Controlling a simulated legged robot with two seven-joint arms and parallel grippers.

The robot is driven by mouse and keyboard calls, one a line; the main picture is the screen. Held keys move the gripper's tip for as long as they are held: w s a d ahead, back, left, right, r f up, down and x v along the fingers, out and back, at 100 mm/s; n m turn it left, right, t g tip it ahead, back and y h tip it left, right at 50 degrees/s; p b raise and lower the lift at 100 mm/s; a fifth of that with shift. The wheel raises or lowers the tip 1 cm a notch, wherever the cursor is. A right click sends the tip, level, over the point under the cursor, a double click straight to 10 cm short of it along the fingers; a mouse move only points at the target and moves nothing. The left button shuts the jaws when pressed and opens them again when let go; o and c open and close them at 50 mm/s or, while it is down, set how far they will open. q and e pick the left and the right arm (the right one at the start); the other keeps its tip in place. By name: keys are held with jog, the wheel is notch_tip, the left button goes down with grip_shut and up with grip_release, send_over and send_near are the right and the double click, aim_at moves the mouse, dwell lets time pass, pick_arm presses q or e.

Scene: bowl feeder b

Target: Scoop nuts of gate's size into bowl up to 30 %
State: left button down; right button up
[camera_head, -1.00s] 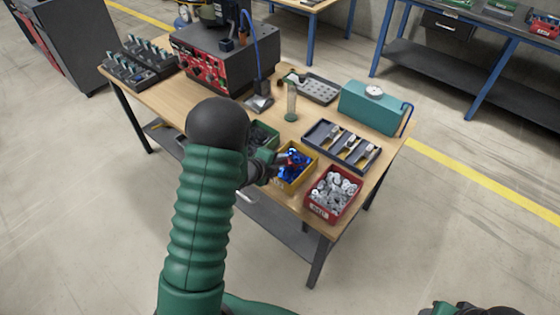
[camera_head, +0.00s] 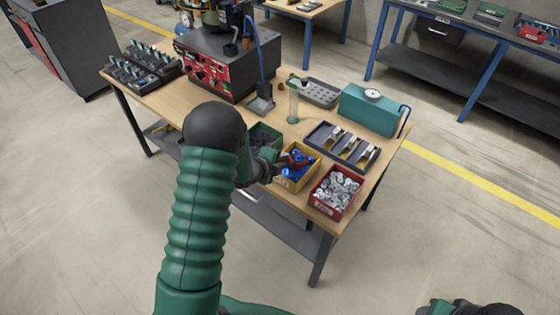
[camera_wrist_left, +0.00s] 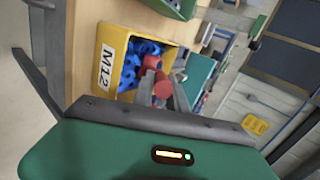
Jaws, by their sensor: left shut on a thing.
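My left gripper (camera_head: 284,161) is at the yellow bin (camera_head: 312,174), which holds blue nuts (camera_head: 298,173). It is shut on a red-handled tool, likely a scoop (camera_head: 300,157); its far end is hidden. In the left wrist view the red handle (camera_wrist_left: 154,86) is over the blue nuts (camera_wrist_left: 133,66), and the yellow bin (camera_wrist_left: 120,36) is labelled M12. A red bin (camera_head: 325,208) of silver nuts and a green bin (camera_head: 265,129) of dark pieces flank it. The feeder machine (camera_head: 209,64) stands at the back; its bowl is cut off.
A dark tray (camera_head: 318,133) with several tools lies behind the bins. A clear cylinder (camera_head: 293,105), a teal box with a dial (camera_head: 368,108) and a perforated tray (camera_head: 320,92) stand farther back. A dark rack (camera_head: 139,67) is on the left.

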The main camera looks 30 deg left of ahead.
pick_arm(q)
jog(key=w+r+p, duration=0.1)
jog(key=r+p, duration=0.1)
jog(key=p, duration=0.1)
jog(key=shift+w+d+r, duration=0.4)
jog(key=shift+t, duration=0.7)
jog(key=r, duration=0.1)
jog(key=s+r, duration=0.1)
jog(key=r, duration=0.3)
jog(key=shift+s+a+r, duration=0.15)
jog(key=shift+s+a, duration=0.1)
jog(key=shift+a, duration=0.15)
jog(key=shift+s+d+r, duration=0.1)
jog(key=shift+d+r, duration=0.05)
jog(key=shift+r, duration=0.1)
jog(key=shift+d+r, duration=0.1)
jog(key=shift+d, duration=0.1)
pick_arm(e)
jog(key=r, duration=0.2)
jog(key=w+d+r, duration=0.1)
jog(key=shift+w+r, duration=0.1)
jog(key=shift+a, duration=0.15)
